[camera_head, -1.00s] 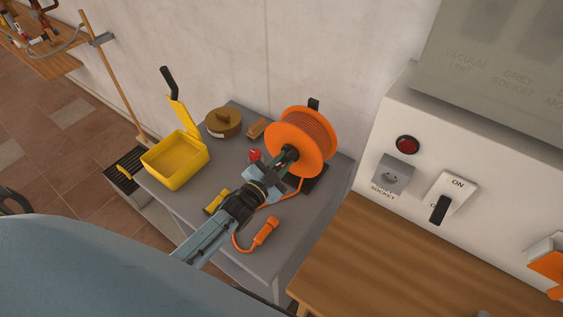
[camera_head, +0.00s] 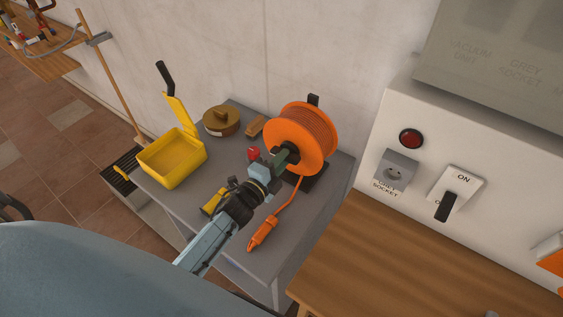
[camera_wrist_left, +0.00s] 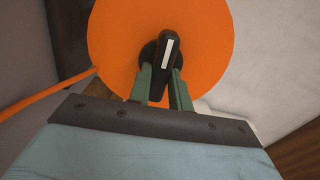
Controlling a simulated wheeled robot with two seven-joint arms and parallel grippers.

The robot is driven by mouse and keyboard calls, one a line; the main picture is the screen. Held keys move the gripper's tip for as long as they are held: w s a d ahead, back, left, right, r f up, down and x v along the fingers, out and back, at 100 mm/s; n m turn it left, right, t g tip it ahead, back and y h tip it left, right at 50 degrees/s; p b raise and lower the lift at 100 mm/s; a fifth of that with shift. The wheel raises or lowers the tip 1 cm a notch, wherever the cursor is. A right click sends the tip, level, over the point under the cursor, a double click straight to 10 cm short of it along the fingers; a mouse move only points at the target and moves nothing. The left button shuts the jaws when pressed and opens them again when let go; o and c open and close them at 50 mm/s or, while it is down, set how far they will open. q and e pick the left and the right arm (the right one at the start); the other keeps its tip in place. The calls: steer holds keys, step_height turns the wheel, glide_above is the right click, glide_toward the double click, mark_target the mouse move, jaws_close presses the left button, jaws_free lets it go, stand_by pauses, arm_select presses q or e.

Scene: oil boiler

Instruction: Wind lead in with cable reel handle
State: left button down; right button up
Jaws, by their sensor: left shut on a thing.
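The orange cable reel (camera_head: 312,128) stands on its dark base at the back right of the grey table (camera_head: 252,262). Its orange lead (camera_head: 291,199) runs down from the reel to an orange plug end (camera_head: 262,233) near the table's front. My left gripper (camera_head: 288,155) reaches up to the reel's near face. In the left wrist view the gripper (camera_wrist_left: 164,86) is shut on the black reel handle (camera_wrist_left: 169,56), which has a white stripe, in front of the orange disc (camera_wrist_left: 115,30). My right gripper is not in view.
A yellow tray (camera_head: 172,160), a brown lidded pot (camera_head: 221,120), a red knob (camera_head: 254,153) and a yellow item (camera_head: 212,203) are on the table. A wall panel with a grey socket (camera_head: 397,172) and switch (camera_head: 453,193) stands right, above a wooden bench (camera_head: 420,265).

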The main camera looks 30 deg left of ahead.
arm_select(q)
steer(key=shift+m, duration=0.7)
steer(key=c, duration=1.3)
jaws_free()
steer(key=s, duration=0.4)
steer(key=s+a, duration=0.1)
steer(key=s, duration=0.4)
steer(key=s+b, duration=0.1)
steer(key=s, duration=0.3)
steer(key=shift+s+a, duration=0.15)
steer(key=shift+a, duration=0.25)
